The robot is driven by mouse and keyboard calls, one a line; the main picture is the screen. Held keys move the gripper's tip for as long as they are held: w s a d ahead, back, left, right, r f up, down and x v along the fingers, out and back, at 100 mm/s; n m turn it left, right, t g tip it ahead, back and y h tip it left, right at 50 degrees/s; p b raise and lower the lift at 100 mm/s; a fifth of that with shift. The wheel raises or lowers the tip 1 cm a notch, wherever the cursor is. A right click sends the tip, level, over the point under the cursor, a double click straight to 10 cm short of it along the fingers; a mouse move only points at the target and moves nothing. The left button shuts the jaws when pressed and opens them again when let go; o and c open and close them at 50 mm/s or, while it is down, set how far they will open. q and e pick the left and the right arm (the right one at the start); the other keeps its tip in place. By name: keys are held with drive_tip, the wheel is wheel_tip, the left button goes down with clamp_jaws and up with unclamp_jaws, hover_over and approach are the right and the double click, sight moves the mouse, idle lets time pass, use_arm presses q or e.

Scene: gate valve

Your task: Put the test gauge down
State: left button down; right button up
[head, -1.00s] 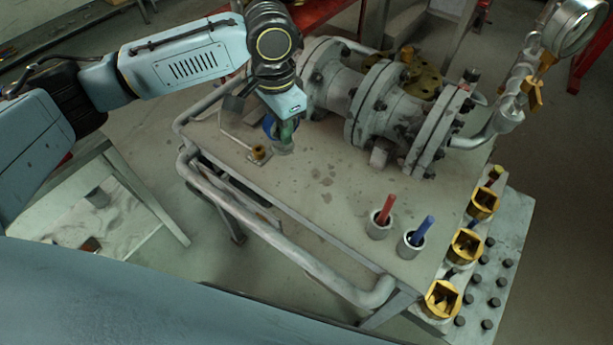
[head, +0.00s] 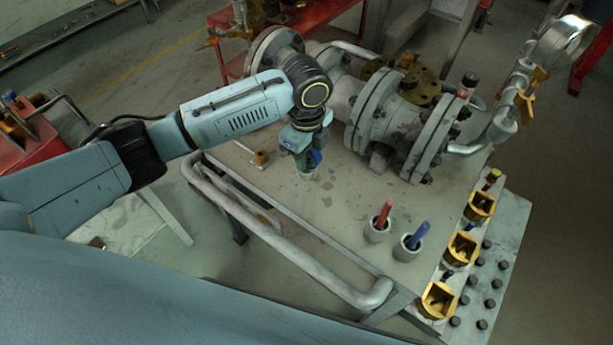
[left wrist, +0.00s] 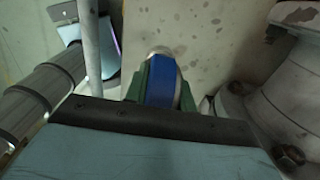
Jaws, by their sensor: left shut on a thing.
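My left gripper (head: 307,160) is above the workbench top, left of the gate valve (head: 400,120), pointing down. It is shut on a blue piece with a pale round end, which I take to be the test gauge (head: 316,157). In the left wrist view the blue body of the test gauge (left wrist: 160,82) sits between the green fingers (left wrist: 160,95). Its dial face is hidden, and I cannot tell whether its lower end touches the bench. Another round gauge (head: 563,40) is mounted on the pipe at the upper right. My right gripper is not in view.
The workbench top (head: 335,205) is clear in front of the valve. A red-handled tool (head: 383,213) and a blue-handled tool (head: 418,235) stand in grey cups. Yellow holders (head: 462,248) line the right edge. A pipe rail (head: 270,245) runs along the front-left edge.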

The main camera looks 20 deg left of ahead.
sight(306, 173)
use_arm(q)
drive_tip(key=shift+f+b, duration=0.45)
drive_tip(key=shift+f, duration=2.65)
drive_tip(key=shift+f, duration=0.1)
drive_tip(key=c, duration=1.2)
unclamp_jaws()
drive_tip(key=shift+o, duration=0.2)
wheel_tip(306, 173, up, 12)
drive_tip(key=shift+r+p, duration=0.1)
drive_tip(key=shift+p, duration=0.85)
